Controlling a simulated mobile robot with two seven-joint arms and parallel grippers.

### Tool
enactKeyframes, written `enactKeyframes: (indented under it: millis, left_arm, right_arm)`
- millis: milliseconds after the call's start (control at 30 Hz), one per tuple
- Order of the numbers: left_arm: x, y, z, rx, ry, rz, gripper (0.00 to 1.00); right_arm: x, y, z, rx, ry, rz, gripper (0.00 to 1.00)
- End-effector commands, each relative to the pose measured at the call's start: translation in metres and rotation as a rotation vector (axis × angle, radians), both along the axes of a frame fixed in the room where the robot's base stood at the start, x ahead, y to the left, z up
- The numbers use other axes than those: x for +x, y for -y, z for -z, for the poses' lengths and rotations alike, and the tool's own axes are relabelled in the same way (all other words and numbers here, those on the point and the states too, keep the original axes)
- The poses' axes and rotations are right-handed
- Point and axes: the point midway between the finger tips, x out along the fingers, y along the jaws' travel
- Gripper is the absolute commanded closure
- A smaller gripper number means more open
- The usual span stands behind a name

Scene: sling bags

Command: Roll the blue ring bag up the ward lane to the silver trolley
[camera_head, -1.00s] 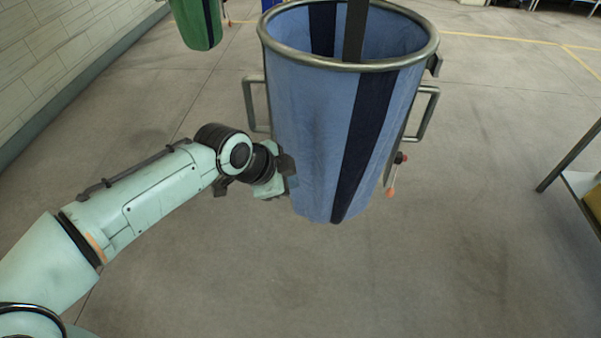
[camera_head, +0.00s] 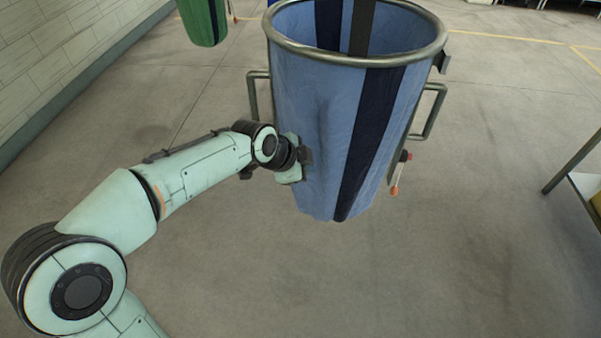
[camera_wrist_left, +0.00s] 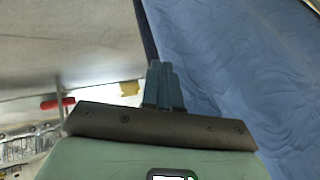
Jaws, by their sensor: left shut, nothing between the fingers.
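The blue ring bag (camera_head: 322,115) stands upright in the head view, with a metal ring rim, a dark stripe and metal side handles. It also fills the right of the left wrist view (camera_wrist_left: 245,60). My left gripper (camera_head: 304,162) is at the bag's lower left side in the head view. In the wrist view its fingers (camera_wrist_left: 163,85) are together and empty, close to the cloth; I cannot tell if they touch it. My right gripper is not in view. I cannot make out a silver trolley for certain.
A green bag (camera_head: 205,20) hangs at the upper left, near a pale block wall (camera_head: 60,50). A table-like frame with a dark leg (camera_head: 570,165) stands at the right edge. The concrete floor (camera_head: 440,270) in front and to the right is clear.

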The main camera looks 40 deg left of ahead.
Motion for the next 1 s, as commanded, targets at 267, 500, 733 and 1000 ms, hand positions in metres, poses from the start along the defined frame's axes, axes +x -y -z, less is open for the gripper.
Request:
enactKeyframes:
  millis: [267, 500, 733, 1000]
  left_arm:
    - [0.006, -0.004, 0.000, 0.002, 0.000, 0.000, 1.00]
    - [0.008, -0.005, 0.000, 0.001, -0.001, 0.000, 1.00]
    - [0.016, -0.011, 0.000, 0.000, -0.001, -0.001, 1.00]
    - [0.016, -0.010, 0.000, 0.001, -0.001, 0.000, 1.00]
  right_arm:
    - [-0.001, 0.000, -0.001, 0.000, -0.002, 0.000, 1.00]
    - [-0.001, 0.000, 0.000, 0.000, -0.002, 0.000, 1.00]
    - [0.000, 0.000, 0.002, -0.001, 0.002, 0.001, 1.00]
    - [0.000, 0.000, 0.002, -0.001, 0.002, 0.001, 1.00]
